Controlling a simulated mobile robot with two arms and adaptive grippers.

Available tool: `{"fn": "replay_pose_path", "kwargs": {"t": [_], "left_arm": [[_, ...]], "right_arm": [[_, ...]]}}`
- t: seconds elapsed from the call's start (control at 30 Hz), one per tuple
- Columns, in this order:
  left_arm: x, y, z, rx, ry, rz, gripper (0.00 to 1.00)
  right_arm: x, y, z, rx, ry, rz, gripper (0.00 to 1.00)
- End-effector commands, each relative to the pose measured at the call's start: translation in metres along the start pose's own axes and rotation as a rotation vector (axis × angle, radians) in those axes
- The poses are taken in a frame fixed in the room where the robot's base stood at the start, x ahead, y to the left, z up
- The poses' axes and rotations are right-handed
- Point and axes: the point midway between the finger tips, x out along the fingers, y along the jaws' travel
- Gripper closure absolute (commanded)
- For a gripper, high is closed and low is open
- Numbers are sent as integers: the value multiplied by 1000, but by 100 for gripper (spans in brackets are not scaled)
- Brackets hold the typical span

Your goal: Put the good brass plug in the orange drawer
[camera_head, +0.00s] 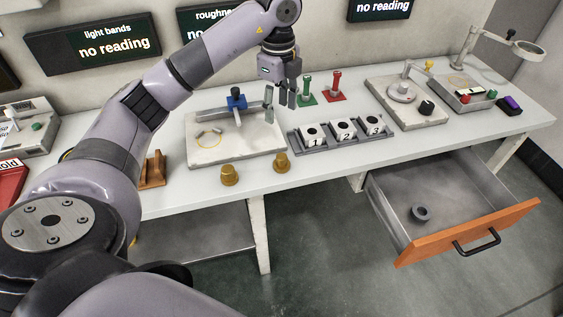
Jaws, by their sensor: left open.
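Two brass plugs stand on the bench's front edge, one on the left (229,176) and one on the right (281,163). They look alike; I cannot tell which is the good one. The orange drawer (470,230) is pulled open under the right part of the bench, with a dark ring (421,213) lying inside on its grey floor. My left gripper (280,104) is open and empty. It points down above the bench, behind the right plug, between the grey plate and the green stand. My right gripper is out of view.
A pale plate with a blue-topped fixture (205,149) lies left of a tray of numbered blocks (343,138). Green (307,92) and red (333,88) stands are behind the tray. A wooden block (153,170) stands left. Wall screens read "no reading" (100,44).

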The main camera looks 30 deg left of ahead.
Motion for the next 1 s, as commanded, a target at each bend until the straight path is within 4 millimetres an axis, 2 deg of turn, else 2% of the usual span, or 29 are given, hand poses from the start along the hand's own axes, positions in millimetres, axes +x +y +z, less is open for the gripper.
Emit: {"fn": "replay_pose_path", "kwargs": {"t": [0.23, 0.5, 0.77, 1.0], "left_arm": [[51, 2, -3, 4, 5, 8, 51], [100, 2, -3, 5, 4, 5, 51], [120, 1, -4, 6, 5, 4, 51], [154, 4, -11, 5, 6, 6, 51]], "right_arm": [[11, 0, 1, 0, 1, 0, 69], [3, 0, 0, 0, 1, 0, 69], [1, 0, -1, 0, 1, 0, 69], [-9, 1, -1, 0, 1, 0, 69]]}}
